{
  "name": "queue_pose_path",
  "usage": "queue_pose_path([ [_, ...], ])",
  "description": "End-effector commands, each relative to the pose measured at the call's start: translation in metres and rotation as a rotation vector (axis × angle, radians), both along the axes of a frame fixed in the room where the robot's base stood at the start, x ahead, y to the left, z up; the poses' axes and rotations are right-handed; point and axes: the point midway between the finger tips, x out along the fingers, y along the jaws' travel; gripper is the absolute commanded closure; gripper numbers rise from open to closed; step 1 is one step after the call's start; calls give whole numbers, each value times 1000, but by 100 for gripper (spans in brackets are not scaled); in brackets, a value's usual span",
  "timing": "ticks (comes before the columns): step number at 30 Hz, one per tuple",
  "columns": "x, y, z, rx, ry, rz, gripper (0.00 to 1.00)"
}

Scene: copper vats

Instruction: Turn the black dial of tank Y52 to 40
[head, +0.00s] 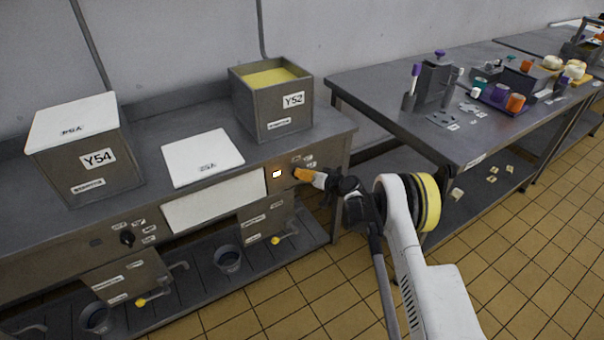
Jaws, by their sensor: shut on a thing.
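Tank Y52 (272,100) is an open grey box holding yellow contents, at the back right of the steel counter. Below it, the counter's front panel (283,180) carries a lit lamp (277,174) and small labels. My gripper (298,174) reaches this panel from the right, its orange fingertips shut just right of the lamp. The black dial of Y52 is hidden by the fingers, which are closed at the place where it would sit. The dial's setting cannot be read.
Tank Y54 (80,155), with a white lid, stands at the left, with its own black dial (127,238) below. A loose white lid (202,157) lies between the tanks. A second table (400,110) with tools stands at the right. Tiled floor is free in front.

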Motion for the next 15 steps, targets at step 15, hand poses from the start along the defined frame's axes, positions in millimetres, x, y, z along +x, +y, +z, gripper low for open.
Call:
queue_pose_path([
  [15, 0, 0, 0, -1, -1, 0, 66],
])
